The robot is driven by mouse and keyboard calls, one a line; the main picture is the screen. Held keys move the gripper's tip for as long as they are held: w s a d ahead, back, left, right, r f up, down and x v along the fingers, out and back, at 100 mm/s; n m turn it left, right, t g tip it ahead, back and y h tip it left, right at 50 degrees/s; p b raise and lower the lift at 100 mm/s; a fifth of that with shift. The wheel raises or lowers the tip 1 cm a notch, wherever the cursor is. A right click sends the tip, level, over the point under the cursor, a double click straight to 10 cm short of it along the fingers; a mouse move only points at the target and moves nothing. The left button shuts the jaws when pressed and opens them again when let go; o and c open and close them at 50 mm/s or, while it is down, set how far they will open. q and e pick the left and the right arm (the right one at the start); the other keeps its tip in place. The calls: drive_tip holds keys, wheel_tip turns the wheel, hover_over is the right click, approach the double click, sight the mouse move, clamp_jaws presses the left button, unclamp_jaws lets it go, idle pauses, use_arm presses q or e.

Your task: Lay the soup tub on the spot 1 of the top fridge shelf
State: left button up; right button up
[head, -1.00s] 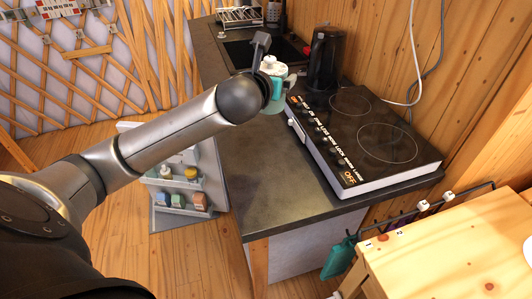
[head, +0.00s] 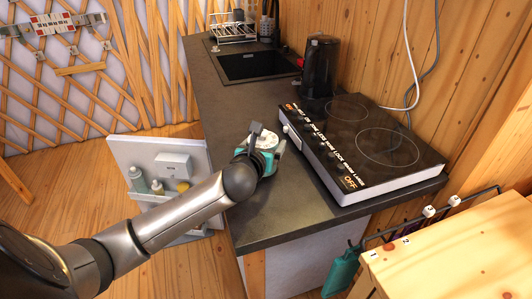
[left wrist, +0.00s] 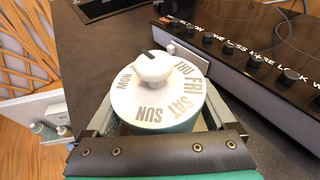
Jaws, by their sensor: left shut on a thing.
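The soup tub is a teal tub (head: 279,148) with a white lid. In the left wrist view the lid (left wrist: 150,112) carries a ring of day names and a round white knob. My left gripper (head: 263,157) is shut on the tub, close over the dark counter beside the hob. The gripper and arm hide much of the tub in the head view, so I cannot tell whether it touches the counter. The white fridge door (head: 125,155) stands open left of the counter, with bottles in its racks. The top fridge shelf and its spot 1 are hidden. My right gripper is not in view.
A black hob (head: 365,145) and a black kettle (head: 320,70) stand on the counter (head: 225,100), right of the tub. A wooden table (head: 450,255) fills the lower right. Open floor lies left of the fridge door.

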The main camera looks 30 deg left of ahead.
use_arm(q)
drive_tip(key=shift+f, duration=0.95)
drive_tip(key=shift+f, duration=0.2)
drive_tip(key=o, duration=1.6)
